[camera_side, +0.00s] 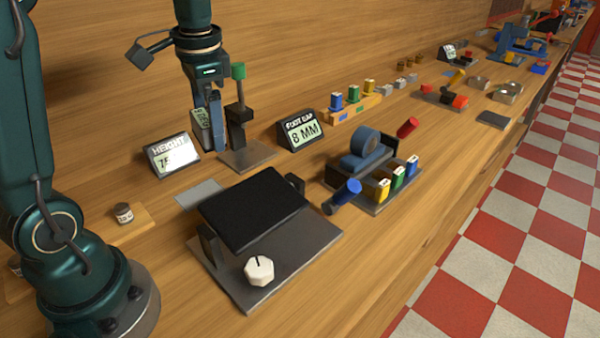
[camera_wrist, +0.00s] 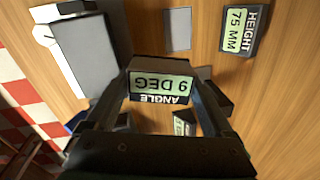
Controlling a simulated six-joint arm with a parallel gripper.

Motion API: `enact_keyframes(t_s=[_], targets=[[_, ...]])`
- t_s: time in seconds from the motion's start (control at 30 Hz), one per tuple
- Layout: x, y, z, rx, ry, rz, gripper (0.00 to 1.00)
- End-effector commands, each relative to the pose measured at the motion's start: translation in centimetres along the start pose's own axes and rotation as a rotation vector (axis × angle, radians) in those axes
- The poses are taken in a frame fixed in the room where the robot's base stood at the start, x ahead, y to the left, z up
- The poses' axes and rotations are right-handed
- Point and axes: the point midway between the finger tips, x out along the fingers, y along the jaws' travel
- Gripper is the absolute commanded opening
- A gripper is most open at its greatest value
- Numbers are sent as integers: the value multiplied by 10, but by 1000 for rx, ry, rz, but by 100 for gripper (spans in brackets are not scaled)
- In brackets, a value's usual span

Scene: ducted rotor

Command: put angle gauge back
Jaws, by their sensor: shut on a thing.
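The angle gauge (camera_wrist: 160,88) is a small dark box with a pale green display reading "ANGLE 9 DEG", upside down in the wrist view. My gripper (camera_wrist: 162,82) is shut on it, a finger at each side. In the side view my gripper (camera_side: 213,118) points down and holds the gauge (camera_side: 200,128) in front of the back wall, between the height display and a post with a green top. A bare flat grey pad (camera_side: 198,195) lies on the bench; it also shows in the wrist view (camera_wrist: 177,28). I cannot tell the gauge's exact height above the bench.
The height display (camera_side: 172,155) stands left of the gripper and the foot gap display (camera_side: 300,130) right. The green-topped post (camera_side: 238,110) is close beside my fingers. A tilted black plate (camera_side: 252,208) with a white knob (camera_side: 259,270) stands in front.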

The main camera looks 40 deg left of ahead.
Motion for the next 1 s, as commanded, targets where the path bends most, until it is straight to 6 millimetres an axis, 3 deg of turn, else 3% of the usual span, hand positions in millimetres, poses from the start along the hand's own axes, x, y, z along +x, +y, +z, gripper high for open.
enact_keyframes(t_s=[0.1,0.3,0.47,1.0], targets=[[40,-25,2,-35,-13,49,12],[79,-50,22,-163,-19,102,12],[90,-55,30,-203,-18,131,12],[158,-45,31,-203,-19,141,12]])
